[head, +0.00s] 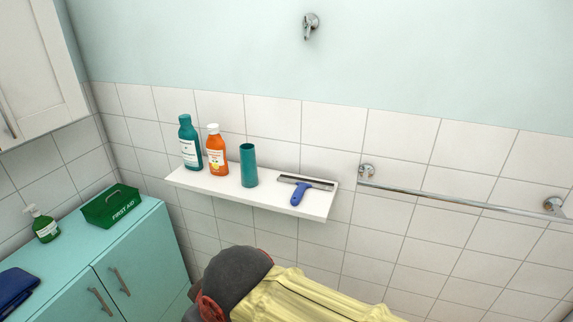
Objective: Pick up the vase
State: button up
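A plain teal vase (249,166), a narrow upright cylinder, stands on a white wall shelf (227,188) near its middle. The shelf is fixed to the tiled wall. The vase is apart from its neighbours and nothing hides it. My gripper's fingers do not show in the head view.
Left of the vase stand an orange bottle (217,150) and a teal bottle (189,143). A blue-handled squeegee (300,191) lies to its right. A towel rail (450,199) runs along the right wall. A first aid box (111,206) sits on the teal cabinet (135,237).

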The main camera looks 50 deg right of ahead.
aim_at(249, 174)
jog(key=z, duration=1.25)
